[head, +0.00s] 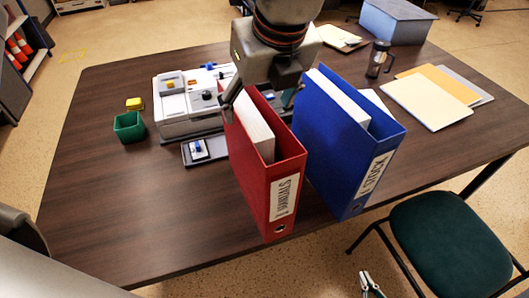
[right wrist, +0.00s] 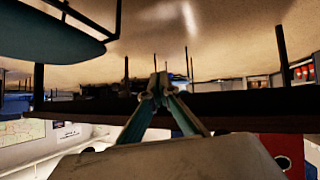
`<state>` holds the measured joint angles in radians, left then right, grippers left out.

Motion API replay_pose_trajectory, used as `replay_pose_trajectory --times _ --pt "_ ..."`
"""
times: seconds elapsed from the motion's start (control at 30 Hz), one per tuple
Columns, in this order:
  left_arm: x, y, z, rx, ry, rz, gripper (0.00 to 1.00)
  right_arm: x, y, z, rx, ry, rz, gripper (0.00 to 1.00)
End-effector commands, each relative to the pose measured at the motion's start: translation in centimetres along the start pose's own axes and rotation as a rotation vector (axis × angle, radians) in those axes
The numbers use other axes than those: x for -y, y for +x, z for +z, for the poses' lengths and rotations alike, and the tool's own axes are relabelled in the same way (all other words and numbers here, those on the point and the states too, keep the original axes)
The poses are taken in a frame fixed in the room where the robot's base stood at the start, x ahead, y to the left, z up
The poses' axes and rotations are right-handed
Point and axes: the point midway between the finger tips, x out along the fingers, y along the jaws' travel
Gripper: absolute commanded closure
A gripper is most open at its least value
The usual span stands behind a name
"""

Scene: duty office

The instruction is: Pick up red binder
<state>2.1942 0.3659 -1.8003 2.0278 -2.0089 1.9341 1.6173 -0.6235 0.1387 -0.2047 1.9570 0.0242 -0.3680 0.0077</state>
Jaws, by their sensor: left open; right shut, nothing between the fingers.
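The red binder (head: 264,172) stands upright on the dark table with its labelled spine facing the near side. My left gripper (head: 262,100) is above its far end, open and pointing down. One finger shows at the binder's left side, the other at its right, towards the blue binder. I cannot tell whether they touch it. The gripper hides part of the binder's far top. My right gripper (head: 370,286) is low at the bottom of the head view, beside the chair, shut and empty. Its closed fingers (right wrist: 159,84) show in the right wrist view.
A blue binder (head: 343,147) stands close on the right. Behind the red binder are a grey-white device (head: 190,103) and a small tray (head: 205,150). A green cup (head: 129,127) stands left. A green chair (head: 450,240) is at the near right. The table's front left is clear.

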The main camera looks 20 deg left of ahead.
Motion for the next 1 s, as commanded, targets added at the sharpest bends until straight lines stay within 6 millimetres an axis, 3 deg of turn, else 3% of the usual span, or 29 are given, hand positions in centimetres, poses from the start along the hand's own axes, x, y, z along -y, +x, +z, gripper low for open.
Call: replay_pose_trajectory --times 0.03,0.2,0.57,0.8,1.0 --pt "0.1 1.0 -0.4 -0.005 0.002 0.002 0.3 0.7 0.1 1.1 0.008 0.003 -0.009 1.0" --pt "0.1 2.1 -0.5 -0.009 0.004 0.006 0.3 1.7 -0.7 2.3 0.029 0.01 -0.024 1.0" --pt "0.1 5.0 -0.2 -0.008 0.003 0.005 0.3 1.1 -0.6 1.5 0.019 0.007 -0.016 1.0" --pt "0.2 8.4 -0.1 -0.009 0.004 0.005 0.3 1.0 -0.6 1.2 0.018 0.006 -0.014 1.0" --pt "0.2 9.0 -0.1 -0.008 0.004 0.003 0.3 1.0 -0.6 1.4 0.022 0.006 -0.014 1.0"
